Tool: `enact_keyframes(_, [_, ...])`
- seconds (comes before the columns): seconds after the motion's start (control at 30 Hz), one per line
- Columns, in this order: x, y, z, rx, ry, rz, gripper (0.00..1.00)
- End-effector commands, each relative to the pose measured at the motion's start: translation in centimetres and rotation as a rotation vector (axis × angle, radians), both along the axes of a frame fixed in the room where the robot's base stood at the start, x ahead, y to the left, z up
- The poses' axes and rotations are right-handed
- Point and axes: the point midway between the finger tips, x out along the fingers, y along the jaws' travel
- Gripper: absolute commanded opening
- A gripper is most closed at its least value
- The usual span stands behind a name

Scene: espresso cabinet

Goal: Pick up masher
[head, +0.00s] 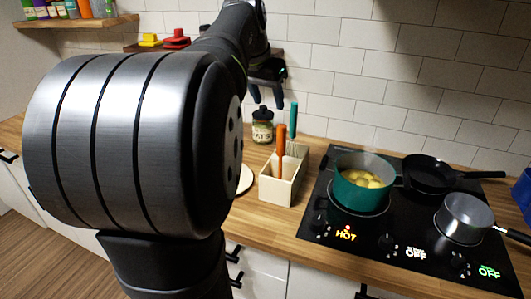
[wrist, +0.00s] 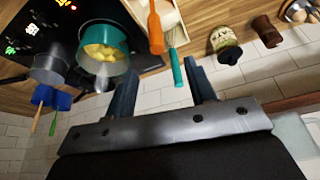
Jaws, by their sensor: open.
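Two utensils stand in a wooden holder (head: 285,186), one with an orange handle (head: 281,141) and one with a teal handle (head: 293,118). Their heads are mostly hidden in the holder, so I cannot tell which is the masher. My gripper (head: 267,95) is open and empty, above and behind the holder near the tiled wall. In the wrist view my gripper (wrist: 160,72) has its fingers apart. The teal handle (wrist: 177,70) points toward the gap, close to the right finger. The orange handle (wrist: 155,32) lies farther up. Neither is between the jaws.
A green pot (head: 345,191) with yellow pieces sits on the stove right of the holder, by a HOT sign. A black pan (head: 428,174) and a steel saucepan (head: 464,215) are also there. A jar (head: 262,128) stands behind the holder. A shelf (head: 150,47) is on the wall.

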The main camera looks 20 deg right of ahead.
Motion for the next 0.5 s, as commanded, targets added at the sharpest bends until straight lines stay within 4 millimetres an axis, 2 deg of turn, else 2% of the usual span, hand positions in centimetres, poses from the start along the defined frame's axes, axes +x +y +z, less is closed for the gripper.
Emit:
enact_keyframes(0.3, [1.3, -2.3, -6.6, 0.003, 0.003, 0.001, 0.5])
enact_keyframes(0.5, [2.0, -3.3, -9.4, 0.001, 0.001, 0.001, 0.5])
